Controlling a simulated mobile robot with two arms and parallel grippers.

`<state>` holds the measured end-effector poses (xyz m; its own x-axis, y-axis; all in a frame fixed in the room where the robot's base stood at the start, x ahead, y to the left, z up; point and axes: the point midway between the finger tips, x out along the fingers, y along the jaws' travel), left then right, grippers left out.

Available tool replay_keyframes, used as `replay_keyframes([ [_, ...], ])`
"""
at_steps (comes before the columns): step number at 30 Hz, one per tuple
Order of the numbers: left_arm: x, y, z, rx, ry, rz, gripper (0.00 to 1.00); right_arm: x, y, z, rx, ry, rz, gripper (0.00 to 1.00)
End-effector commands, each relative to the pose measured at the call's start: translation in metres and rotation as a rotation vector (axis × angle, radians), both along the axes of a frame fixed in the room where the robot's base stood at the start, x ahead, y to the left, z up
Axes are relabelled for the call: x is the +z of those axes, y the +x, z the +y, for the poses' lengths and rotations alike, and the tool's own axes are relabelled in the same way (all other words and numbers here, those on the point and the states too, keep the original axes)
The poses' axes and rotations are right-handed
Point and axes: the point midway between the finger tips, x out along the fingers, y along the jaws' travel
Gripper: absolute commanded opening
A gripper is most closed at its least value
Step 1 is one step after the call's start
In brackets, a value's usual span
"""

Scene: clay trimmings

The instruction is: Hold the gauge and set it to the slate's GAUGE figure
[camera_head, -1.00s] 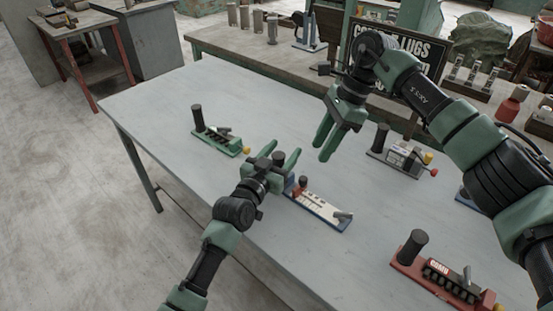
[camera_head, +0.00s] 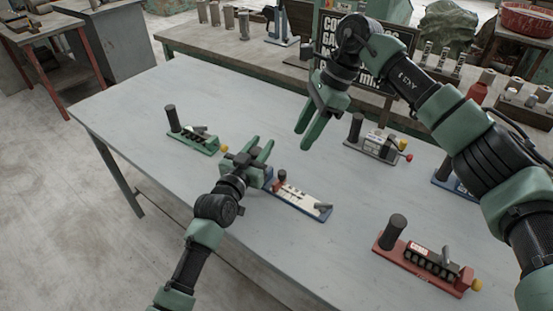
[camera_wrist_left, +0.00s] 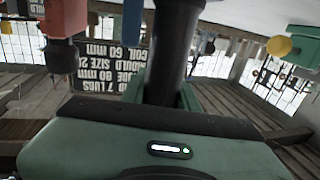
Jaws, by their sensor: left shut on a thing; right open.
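The fingers hide most of the post in the head view. My right gripper (camera_head: 306,138) is open and empty, above and behind the gauge. The slate (camera_head: 328,40) is partly hidden by my right arm. It shows upside down in the left wrist view (camera_wrist_left: 110,60), with 80 mm and 60 mm lines.
A green device (camera_head: 192,141) stands left of the gauge. A grey device (camera_head: 375,146) stands behind it and a red one (camera_head: 425,268) at front right. Another blue device (camera_head: 445,175) is partly behind my right arm. The table's left part (camera_head: 125,110) is clear.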

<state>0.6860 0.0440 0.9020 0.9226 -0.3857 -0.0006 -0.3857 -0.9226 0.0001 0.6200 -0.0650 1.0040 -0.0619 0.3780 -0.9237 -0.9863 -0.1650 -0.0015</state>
Motion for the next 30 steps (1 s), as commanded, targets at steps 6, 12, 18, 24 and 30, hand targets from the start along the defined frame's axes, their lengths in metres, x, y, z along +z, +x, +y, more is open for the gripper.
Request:
replay_keyframes([
  [6,0.0,0.0,0.0,-0.001,0.001,0.0,0.0,-0.023,-0.003,0.01,-0.001,0.0,0.004,0.43],
  [12,0.0,0.0,0.0,0.0,0.001,0.0,0.0,-0.061,-0.006,0.026,0.0,0.001,0.006,0.43],
  [18,0.0,0.0,0.0,0.0,0.001,0.0,0.0,-0.093,-0.007,0.038,-0.001,-0.001,0.003,0.43],
  [24,0.0,0.0,0.0,0.0,0.001,0.0,0.0,-0.108,-0.008,0.044,-0.001,0.001,0.002,0.43],
  [30,0.0,0.0,0.0,0.0,0.001,0.0,0.0,-0.111,-0.008,0.045,-0.002,0.0,0.001,0.43],
])
